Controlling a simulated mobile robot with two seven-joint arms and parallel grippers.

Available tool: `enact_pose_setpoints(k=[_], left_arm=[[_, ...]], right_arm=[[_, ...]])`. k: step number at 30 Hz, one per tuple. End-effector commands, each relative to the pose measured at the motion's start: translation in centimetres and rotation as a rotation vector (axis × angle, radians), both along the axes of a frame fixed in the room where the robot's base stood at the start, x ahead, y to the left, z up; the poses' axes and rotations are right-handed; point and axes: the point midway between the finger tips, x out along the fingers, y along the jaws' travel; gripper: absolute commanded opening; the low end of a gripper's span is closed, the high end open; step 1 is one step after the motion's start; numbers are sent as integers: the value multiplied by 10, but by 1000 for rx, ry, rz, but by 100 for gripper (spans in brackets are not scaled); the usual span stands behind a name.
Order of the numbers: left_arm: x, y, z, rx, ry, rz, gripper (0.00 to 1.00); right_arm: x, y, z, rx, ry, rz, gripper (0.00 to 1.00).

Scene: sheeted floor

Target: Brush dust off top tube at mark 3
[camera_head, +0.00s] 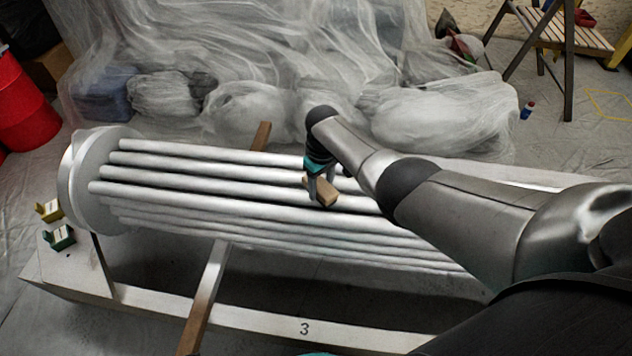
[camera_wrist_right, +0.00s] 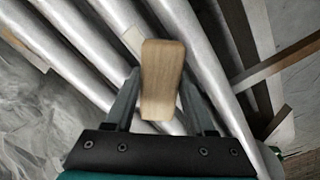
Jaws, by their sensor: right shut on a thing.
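A bundle of white-grey tubes (camera_head: 225,187) lies lengthwise on a pale frame, with a round end plate (camera_head: 100,180) at the left. The mark 3 (camera_head: 304,329) is printed on the front rail of the frame. My right gripper (camera_head: 322,194) is over the upper tubes near the middle of the bundle, shut on a wooden brush block (camera_head: 326,192). The block also shows between the fingers in the right wrist view (camera_wrist_right: 162,80), with tubes behind it. Its underside is hidden, so I cannot tell whether it touches a tube. My left gripper is not in view.
Wooden bars (camera_head: 207,295) cross the frame. A yellow brush (camera_head: 49,210) and a green brush (camera_head: 59,237) sit at the frame's left end. Plastic-sheeted objects (camera_head: 250,100) stand behind. A red drum (camera_head: 22,105) is at far left, a wooden step stool (camera_head: 560,35) at upper right.

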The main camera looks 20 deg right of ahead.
Motion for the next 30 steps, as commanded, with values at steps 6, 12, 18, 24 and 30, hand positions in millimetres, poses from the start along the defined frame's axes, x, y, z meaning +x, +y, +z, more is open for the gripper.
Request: enact_pose_setpoints(k=[6,12,18,24,30], left_arm=[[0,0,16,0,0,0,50],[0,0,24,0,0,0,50],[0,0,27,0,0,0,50],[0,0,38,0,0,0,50],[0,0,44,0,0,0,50]], right_arm=[[-17,-19,-2,-9,18,-4,10],[-24,-31,-2,-7,18,-4,10],[-27,-36,-2,-7,18,-4,10],[-36,-51,0,-7,18,-4,10],[-41,-62,1,-6,13,-3,10]])
